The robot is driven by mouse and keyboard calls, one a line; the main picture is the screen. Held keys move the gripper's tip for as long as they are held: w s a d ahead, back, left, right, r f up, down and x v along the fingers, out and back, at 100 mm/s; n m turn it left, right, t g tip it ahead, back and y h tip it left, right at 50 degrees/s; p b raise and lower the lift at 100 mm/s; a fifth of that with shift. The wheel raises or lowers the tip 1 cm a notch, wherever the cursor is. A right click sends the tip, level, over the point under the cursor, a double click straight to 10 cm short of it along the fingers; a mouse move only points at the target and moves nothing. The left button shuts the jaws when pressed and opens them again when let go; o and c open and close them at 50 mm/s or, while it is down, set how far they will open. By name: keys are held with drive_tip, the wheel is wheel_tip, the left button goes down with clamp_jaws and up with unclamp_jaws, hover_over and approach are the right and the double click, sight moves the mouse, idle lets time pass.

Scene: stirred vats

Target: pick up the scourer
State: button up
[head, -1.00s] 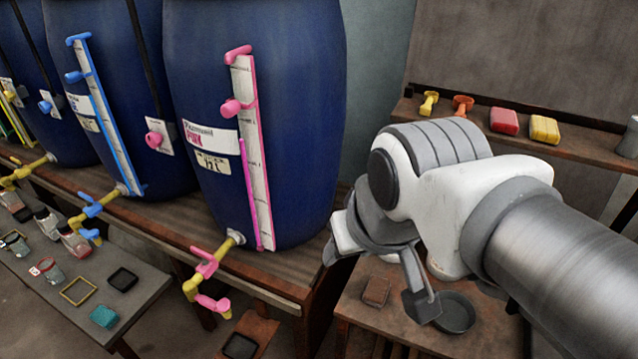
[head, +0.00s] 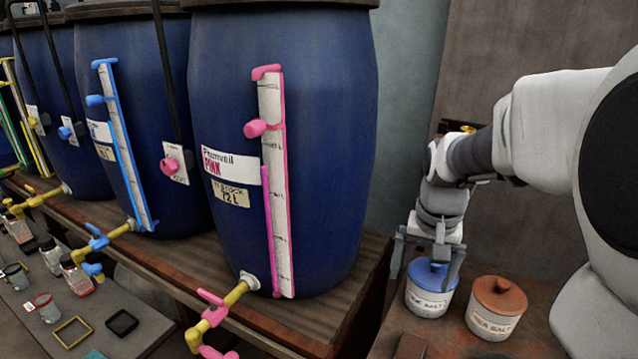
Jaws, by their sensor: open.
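No object in view can be clearly told as the scourer. A dark brown block (head: 410,346) shows at the bottom edge, on the right-hand table, partly cut off. A sliver of a teal block (head: 95,355) shows at the bottom edge of the left table. My gripper (head: 425,265) is open and empty, pointing down. Its fingers appear on either side of the blue lid of a white pot (head: 430,300), in front of or above it; I cannot tell whether they touch. The brown block lies below the gripper in the picture.
A white pot with a brown lid (head: 496,308) stands right of the blue-lidded one. Large blue vats (head: 225,230) with coloured taps stand on a wooden bench (head: 340,310) to the left. A grey table (head: 110,355) holds jars and small trays.

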drive_tip(key=m+g+b, duration=0.1)
drive_tip(key=m+b, duration=0.1)
hover_over(411, 349)
wheel_tip(411, 349, down, 9)
wheel_tip(411, 349, down, 11)
drive_tip(key=b, duration=0.3)
drive_tip(key=shift+w+d+f, duration=0.1)
drive_tip(key=shift+d+f, duration=0.05)
drive_tip(key=shift+f, duration=0.05)
drive_tip(key=shift+f+b, duration=1.4)
drive_tip(key=shift+f, duration=1.6)
drive_tip(key=shift+r, duration=0.1)
drive_tip(key=c, duration=1.3)
wheel_tip(411, 349, up, 10)
drive_tip(key=p, duration=0.3)
